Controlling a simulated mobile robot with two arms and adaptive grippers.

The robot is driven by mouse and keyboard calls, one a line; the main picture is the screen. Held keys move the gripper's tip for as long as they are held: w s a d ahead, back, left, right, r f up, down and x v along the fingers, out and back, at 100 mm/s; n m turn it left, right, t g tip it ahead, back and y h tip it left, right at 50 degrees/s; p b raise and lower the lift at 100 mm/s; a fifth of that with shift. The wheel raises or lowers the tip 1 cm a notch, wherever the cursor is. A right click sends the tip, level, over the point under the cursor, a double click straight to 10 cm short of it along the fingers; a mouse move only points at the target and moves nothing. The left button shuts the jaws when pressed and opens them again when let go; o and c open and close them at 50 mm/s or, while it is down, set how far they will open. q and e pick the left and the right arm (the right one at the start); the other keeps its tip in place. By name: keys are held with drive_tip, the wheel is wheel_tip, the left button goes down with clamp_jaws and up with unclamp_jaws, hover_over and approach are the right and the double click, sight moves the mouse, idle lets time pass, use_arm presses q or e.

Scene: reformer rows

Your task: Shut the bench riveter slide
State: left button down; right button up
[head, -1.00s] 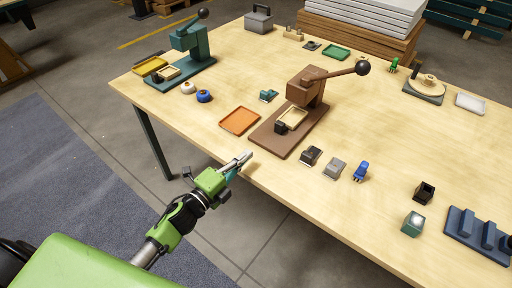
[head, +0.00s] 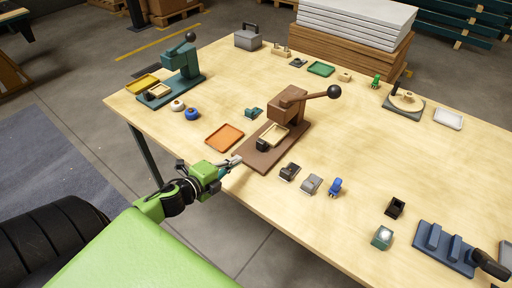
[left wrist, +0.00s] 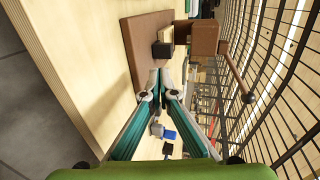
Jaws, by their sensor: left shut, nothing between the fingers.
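A brown bench press (head: 287,103) with a long lever and black ball stands on a brown base plate. Its tan slide frame (head: 274,134) sits out in front of the press head, with a black block (head: 262,145) at its front end. A similar teal press (head: 182,62) with its own tan slide stands at the back left; no label shows which is the riveter. My left gripper (head: 236,161) is shut and empty at the near left corner of the brown base. In the left wrist view, its fingertips (left wrist: 160,75) point at the black block (left wrist: 162,50), apparently just short of it.
An orange tray (head: 224,137) lies left of the brown base. A black clip (head: 290,171), a grey one (head: 311,184) and a blue figure (head: 336,187) stand to its right. A wire grid (left wrist: 270,70) crosses the wrist view.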

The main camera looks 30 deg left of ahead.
sight(259, 145)
use_arm(q)
drive_tip(key=x, duration=0.3)
drive_tip(key=p+x, duration=0.1)
drive_tip(key=x, duration=0.1)
drive_tip(key=r+x, duration=0.1)
drive_tip(key=x, duration=0.2)
drive_tip(key=shift+w+d+f, duration=0.15)
drive_tip(key=shift+w, duration=0.3)
drive_tip(key=shift+w+d+f, duration=0.1)
drive_tip(key=shift+w, duration=0.5)
use_arm(e)
drive_tip(key=shift+s+d+r, duration=0.1)
drive_tip(key=shift+d+r, duration=0.45)
drive_tip(key=shift+r, duration=0.3)
